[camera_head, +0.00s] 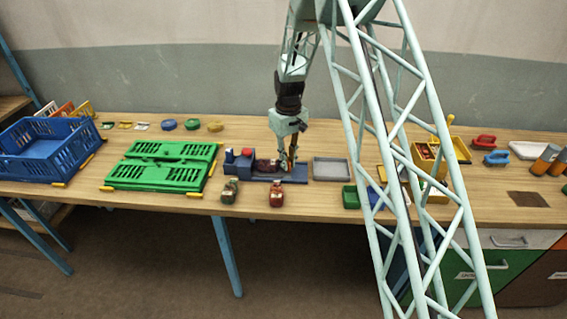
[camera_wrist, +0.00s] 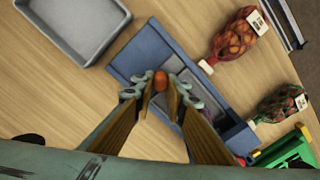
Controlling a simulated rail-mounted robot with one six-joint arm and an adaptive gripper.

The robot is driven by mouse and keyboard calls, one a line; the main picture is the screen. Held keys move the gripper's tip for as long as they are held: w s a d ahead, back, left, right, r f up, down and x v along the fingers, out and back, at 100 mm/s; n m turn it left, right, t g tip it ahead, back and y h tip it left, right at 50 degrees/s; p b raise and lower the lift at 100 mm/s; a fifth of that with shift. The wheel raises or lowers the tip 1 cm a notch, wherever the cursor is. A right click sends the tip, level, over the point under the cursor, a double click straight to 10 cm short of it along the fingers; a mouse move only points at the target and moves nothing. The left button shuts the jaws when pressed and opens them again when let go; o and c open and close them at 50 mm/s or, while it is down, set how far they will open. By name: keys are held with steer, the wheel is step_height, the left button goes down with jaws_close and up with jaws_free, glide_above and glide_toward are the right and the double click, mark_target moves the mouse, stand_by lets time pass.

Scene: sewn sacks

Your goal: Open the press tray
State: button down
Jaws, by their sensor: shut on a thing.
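The press (camera_head: 240,163) is a low blue device on the table in the head view, with a red block on its left part. Its flat blue right end (camera_head: 299,173) reaches toward a grey tray. In the wrist view the blue press body (camera_wrist: 145,52) runs diagonally under my fingers. My gripper (camera_head: 288,167) is low over the press, fingers pointing down. In the wrist view my gripper (camera_wrist: 163,88) is shut on a small orange-red knob (camera_wrist: 160,77) on the press. My fingers hide part of the press's middle.
Two netted sacks (camera_head: 230,190) (camera_head: 277,194) lie in front of the press. A green folded crate (camera_head: 160,166) is at its left, an empty grey tray (camera_head: 332,169) at its right. A blue crate (camera_head: 45,150) stands far left. Bare table lies behind the press.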

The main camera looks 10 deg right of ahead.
steer(key=d, duration=0.2)
steer(key=s+d, duration=0.1)
steer(key=d, duration=0.1)
steer(key=shift+s+d+b, duration=0.1)
steer(key=shift+s+b, duration=0.05)
steer(key=shift+b, duration=0.2)
steer(key=c, duration=2.9)
jaws_free()
steer(key=shift+o, duration=0.2)
steer(key=shift+r, duration=0.1)
step_height(320, 180, up, 12)
